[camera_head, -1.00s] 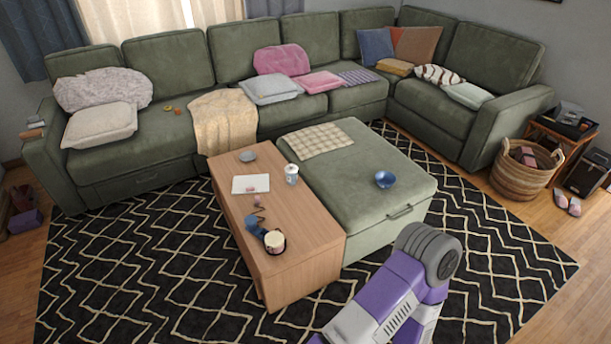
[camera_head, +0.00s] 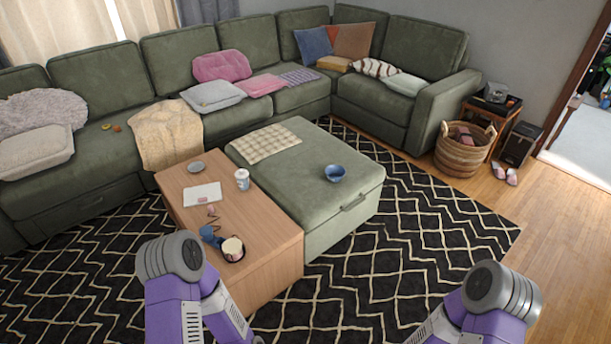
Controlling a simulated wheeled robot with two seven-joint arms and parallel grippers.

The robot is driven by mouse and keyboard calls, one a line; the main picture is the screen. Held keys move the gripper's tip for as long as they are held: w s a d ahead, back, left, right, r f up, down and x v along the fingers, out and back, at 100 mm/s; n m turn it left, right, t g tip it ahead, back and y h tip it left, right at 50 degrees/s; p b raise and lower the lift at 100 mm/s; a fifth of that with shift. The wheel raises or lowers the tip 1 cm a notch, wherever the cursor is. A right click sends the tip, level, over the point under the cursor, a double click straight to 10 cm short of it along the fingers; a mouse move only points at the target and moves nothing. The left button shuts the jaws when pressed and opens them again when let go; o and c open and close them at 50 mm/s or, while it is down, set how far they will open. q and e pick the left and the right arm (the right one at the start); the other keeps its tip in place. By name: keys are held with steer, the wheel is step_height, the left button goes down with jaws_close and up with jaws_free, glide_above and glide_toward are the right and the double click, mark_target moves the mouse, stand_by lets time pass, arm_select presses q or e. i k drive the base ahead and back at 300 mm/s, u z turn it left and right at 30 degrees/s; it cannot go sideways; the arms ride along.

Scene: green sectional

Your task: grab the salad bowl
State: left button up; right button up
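A blue bowl (camera_head: 335,173) sits upright on the right part of the green ottoman (camera_head: 308,198), near its front edge. It looks empty. It is the only bowl I can make out. My two purple and grey arms show at the bottom of the head view, one left of centre and one at the right. Both are well short of the bowl. Neither gripper's fingers are in the picture.
A wooden coffee table (camera_head: 280,235) adjoins the ottoman's left side, holding a white cup (camera_head: 242,179), a laptop-like white item (camera_head: 202,194) and a dark tray with a mug (camera_head: 232,249). A wicker basket (camera_head: 462,152) stands right. The patterned rug (camera_head: 430,230) right of the ottoman is clear.

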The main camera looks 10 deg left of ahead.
mark_target(335, 173)
steer(key=z, duration=0.45)
steer(key=k, duration=1.1)
steer(key=z, duration=0.7)
steer(key=i, duration=2.75)
steer(key=u, duration=1.2)
steer(key=i, duration=1.2)
steer(key=u, duration=1.75)
steer(key=i, duration=0.4)
steer(key=u, duration=0.2)
